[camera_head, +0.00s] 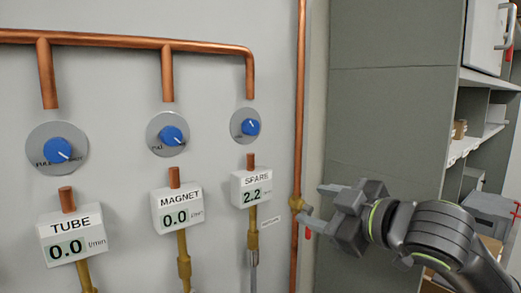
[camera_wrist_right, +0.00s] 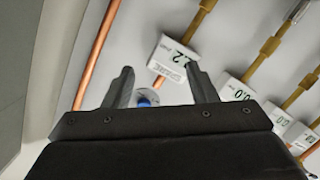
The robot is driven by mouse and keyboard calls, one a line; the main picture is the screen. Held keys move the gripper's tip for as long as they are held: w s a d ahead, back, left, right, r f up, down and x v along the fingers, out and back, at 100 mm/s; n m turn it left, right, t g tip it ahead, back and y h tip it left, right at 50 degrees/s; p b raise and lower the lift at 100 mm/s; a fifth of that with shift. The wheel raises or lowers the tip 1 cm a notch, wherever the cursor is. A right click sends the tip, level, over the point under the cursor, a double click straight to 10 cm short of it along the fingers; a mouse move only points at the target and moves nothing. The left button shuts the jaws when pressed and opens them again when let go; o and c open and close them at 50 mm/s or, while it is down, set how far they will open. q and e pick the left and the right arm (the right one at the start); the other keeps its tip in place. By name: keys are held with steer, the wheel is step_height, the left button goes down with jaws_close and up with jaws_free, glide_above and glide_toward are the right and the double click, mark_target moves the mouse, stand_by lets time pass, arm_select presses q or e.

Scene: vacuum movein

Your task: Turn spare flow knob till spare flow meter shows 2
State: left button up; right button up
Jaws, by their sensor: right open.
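The spare flow knob (camera_head: 251,127) is a blue knob on a round grey plate, on the wall below the copper pipe. Below it, the spare flow meter (camera_head: 257,188) is a white box labelled SPARE that reads 2.2. My right gripper (camera_head: 322,207) is open and empty, to the right of the meter and lower than the knob, not touching the knob. In the right wrist view, the spare knob (camera_wrist_right: 146,99) shows partly between the two fingers, its lower part hidden by my gripper body. The spare meter (camera_wrist_right: 172,60) lies beyond the fingertips. My left gripper is out of view.
The magnet knob (camera_head: 174,136) and tube knob (camera_head: 58,149) sit left of the spare one; their meters (camera_head: 177,208) (camera_head: 73,235) read 0.0. A vertical copper pipe (camera_head: 299,100) with a valve runs beside my right gripper. Grey shelving (camera_head: 395,100) stands at right.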

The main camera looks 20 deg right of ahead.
steer(key=s+a+r+n+t+y, duration=0.1)
steer(key=s+r, duration=0.2)
steer(key=r, duration=0.3)
steer(key=s+a+r+n+t+y, duration=0.1)
steer(key=s+r+n, duration=0.15)
steer(key=r, duration=0.35)
steer(key=p, duration=0.6)
glide_toward(255, 128)
steer(key=shift+m, duration=0.45)
steer(key=p+x, duration=0.2)
steer(key=x, duration=0.5)
steer(key=shift+w+a+p, duration=0.25)
steer(key=shift+w+p, duration=0.05)
steer(key=shift+p, duration=0.1)
